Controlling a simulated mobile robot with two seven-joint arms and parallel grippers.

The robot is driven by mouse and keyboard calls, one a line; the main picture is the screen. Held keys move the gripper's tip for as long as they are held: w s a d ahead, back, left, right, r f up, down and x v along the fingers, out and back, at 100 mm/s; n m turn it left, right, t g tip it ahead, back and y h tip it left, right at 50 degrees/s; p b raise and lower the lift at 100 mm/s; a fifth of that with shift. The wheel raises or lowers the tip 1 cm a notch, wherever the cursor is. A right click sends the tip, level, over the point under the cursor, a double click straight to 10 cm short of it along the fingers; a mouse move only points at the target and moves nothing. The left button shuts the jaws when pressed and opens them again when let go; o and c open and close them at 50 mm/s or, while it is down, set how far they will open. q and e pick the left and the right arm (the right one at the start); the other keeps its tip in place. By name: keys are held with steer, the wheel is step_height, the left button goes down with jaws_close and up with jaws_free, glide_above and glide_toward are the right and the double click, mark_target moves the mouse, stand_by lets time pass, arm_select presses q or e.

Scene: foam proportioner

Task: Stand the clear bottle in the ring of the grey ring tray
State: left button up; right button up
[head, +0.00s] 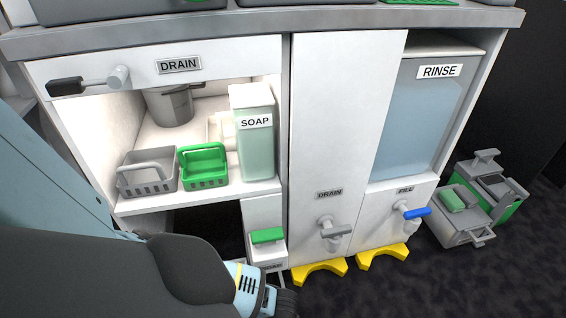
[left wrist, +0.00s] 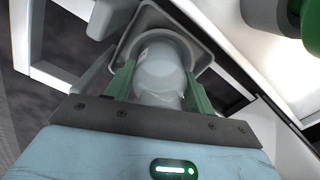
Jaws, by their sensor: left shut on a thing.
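The clear bottle (left wrist: 160,88) is between the two green fingers of my left gripper (left wrist: 160,74) in the left wrist view, and the gripper is shut on it. The grey ring tray (left wrist: 205,52) shows just beyond the bottle, its square rim around the bottle's far end. I cannot tell whether the bottle rests in the ring or is held above it. In the head view my dark left forearm covers the lower left, and the fingers, bottle and ring tray cannot be made out. My right gripper is not in view.
A green soap tap (head: 267,236) sits on the cabinet front by my left wrist. Drain (head: 333,229) and blue-handled fill (head: 410,212) taps stand to the right, above yellow floor pieces (head: 318,272). The shelf holds a soap container (head: 256,150), a green basket (head: 205,180) and a grey basket (head: 150,185).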

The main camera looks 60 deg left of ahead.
arm_select(q)
steer(key=shift+f, duration=0.35)
steer(key=o, duration=1)
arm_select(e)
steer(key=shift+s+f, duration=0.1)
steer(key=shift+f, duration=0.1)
arm_select(q)
steer(key=shift+r, duration=0.1)
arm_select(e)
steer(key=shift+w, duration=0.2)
arm_select(q)
steer(key=shift+r, duration=0.25)
step_height(320, 180, up, 12)
steer(key=p, duration=0.6)
steer(key=shift+p, duration=0.4)
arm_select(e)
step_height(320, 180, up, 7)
